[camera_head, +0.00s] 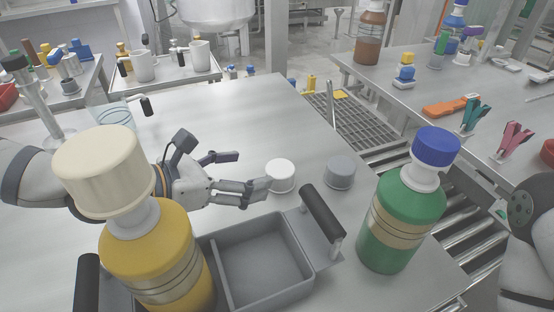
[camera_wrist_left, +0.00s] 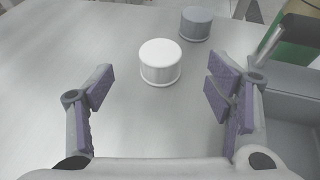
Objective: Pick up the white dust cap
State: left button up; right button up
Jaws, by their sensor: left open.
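The white dust cap (camera_head: 280,175) is a short white cylinder standing on the steel table, right of my left gripper in the head view. My left gripper (camera_head: 252,172) is open and empty, low over the table, its fingers pointing toward the cap. In the left wrist view the white cap (camera_wrist_left: 160,62) stands ahead of the open gripper (camera_wrist_left: 158,90), roughly centred between the fingers and beyond their tips. Nothing hides it there. My right gripper is not in view; part of my right arm shows at the right edge.
A grey cap (camera_head: 340,171) stands right of the white one. A grey tray (camera_head: 268,262) with black handles is close in front. A yellow bottle (camera_head: 158,255) with a cream cap and a green bottle (camera_head: 400,215) with a blue cap stand nearby. The table (camera_head: 262,112) behind is clear.

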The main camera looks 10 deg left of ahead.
aim_at(279, 169)
pick_arm(q)
jog(key=x, duration=0.4)
jog(key=f+b+x, duration=0.1)
jog(key=x, duration=0.4)
jog(key=shift+s+a+f, duration=0.1)
jog(key=shift+s+f, duration=0.05)
jog(key=shift+s, duration=0.05)
jog(key=shift+w+d, duration=0.2)
jog(key=shift+w, duration=0.15)
jog(key=c, duration=1.1)
